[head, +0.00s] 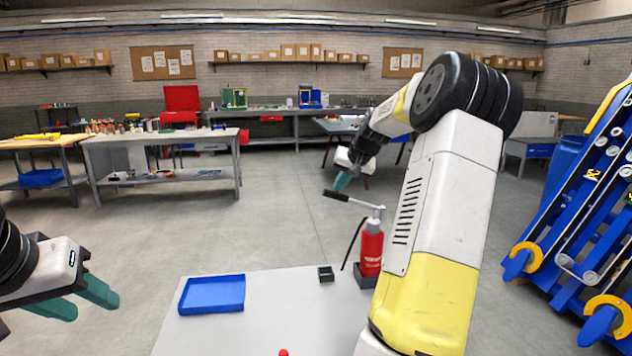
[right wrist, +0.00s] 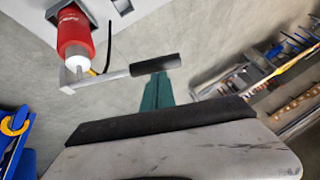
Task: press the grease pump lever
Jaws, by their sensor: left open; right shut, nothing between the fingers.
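The red grease pump (head: 371,250) stands upright on the grey table, partly behind my right arm. Its lever (head: 352,200) sticks out to the left from the top and ends in a black grip. My right gripper (head: 341,182) is shut and empty, just above the black grip in the head view. In the right wrist view the shut fingertips (right wrist: 157,88) are right beside the black grip (right wrist: 155,65); I cannot tell whether they touch. The red pump body (right wrist: 73,32) shows at upper left there. My left gripper (head: 82,302) is open and empty, left of the table.
On the grey table (head: 290,312) are a blue tray (head: 212,294), a small dark block (head: 326,273) and a red knob at the front edge (head: 283,352). A blue frame (head: 590,210) stands on the right. The floor behind the table is clear.

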